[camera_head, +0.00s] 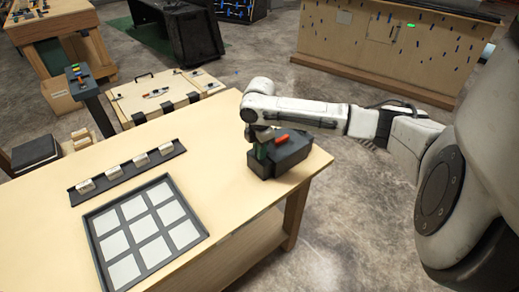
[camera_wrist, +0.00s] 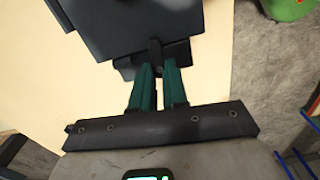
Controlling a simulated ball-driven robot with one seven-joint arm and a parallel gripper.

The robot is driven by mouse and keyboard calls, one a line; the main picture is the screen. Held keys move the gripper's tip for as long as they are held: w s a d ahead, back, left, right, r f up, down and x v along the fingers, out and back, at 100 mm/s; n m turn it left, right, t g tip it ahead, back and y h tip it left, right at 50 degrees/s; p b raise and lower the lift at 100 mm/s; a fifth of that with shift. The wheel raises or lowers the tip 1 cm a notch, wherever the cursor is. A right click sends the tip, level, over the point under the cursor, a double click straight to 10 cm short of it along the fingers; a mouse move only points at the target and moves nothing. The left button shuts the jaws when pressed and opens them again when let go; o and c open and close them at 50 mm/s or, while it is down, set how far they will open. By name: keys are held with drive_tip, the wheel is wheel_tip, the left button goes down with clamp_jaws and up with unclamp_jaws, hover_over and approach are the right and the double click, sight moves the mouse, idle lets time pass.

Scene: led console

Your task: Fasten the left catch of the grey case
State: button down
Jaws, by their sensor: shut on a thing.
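The dark grey case (camera_head: 292,155), with a red part on top, sits at the right end of the wooden table. It also shows at the top of the wrist view (camera_wrist: 110,22). My gripper (camera_head: 261,152) reaches down at the left side of the case. In the wrist view, my green fingers (camera_wrist: 156,72) point at the case's near edge and are closed on a small black catch (camera_wrist: 155,48). The fingers partly hide the catch, and I cannot tell whether it is fastened.
The wooden table (camera_head: 90,150) also holds a black-framed tray of white squares (camera_head: 201,240) and a dark rail with several pale blocks (camera_head: 72,192). The table's right edge is close to the case. Beyond it is bare concrete floor (camera_head: 360,215).

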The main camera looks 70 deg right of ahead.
drive_tip(key=shift+n, duration=0.5)
drive_tip(key=c, duration=1.1)
unclamp_jaws()
drive_tip(key=shift+c, duration=0.2)
wheel_tip(320, 180, up, 11)
drive_tip(key=b, duration=0.1)
drive_tip(key=shift+b, duration=0.3)
drive_tip(key=shift+f, duration=0.1)
